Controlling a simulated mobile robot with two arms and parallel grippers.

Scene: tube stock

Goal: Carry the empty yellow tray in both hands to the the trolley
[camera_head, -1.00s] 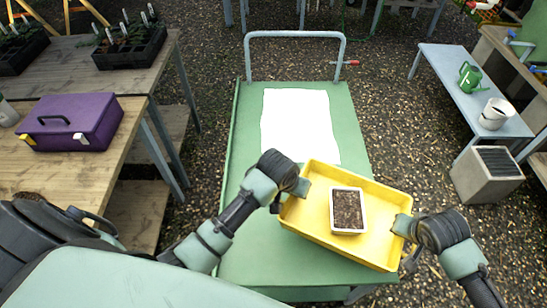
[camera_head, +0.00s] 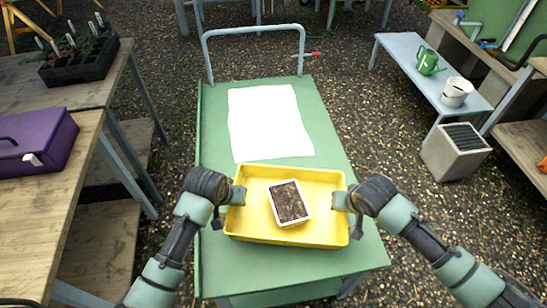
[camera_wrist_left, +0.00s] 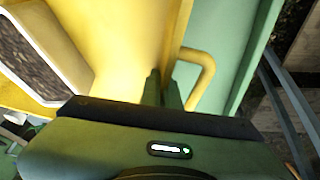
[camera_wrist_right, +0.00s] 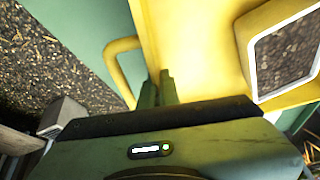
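The yellow tray (camera_head: 250,218) is above the near half of the green trolley (camera_head: 215,128) in the head view; I cannot tell whether it touches the top. It is not empty: a white pot of dark soil (camera_head: 289,203) sits in it, slightly turned. My left gripper (camera_head: 238,195) is at the tray's left end, its fingers close together at the yellow handle (camera_wrist_left: 207,72). My right gripper (camera_head: 342,201) is at the right end, its fingers likewise at the other handle (camera_wrist_right: 116,62). Both look shut on the tray; the exact finger contact is partly hidden.
A white sheet (camera_head: 268,122) lies on the trolley's far half, before its grey push rail (camera_head: 255,31). A bench with a purple box (camera_head: 40,140) stands left. A low bench with a green watering can (camera_head: 428,62) and a grey bin (camera_head: 455,152) stand right.

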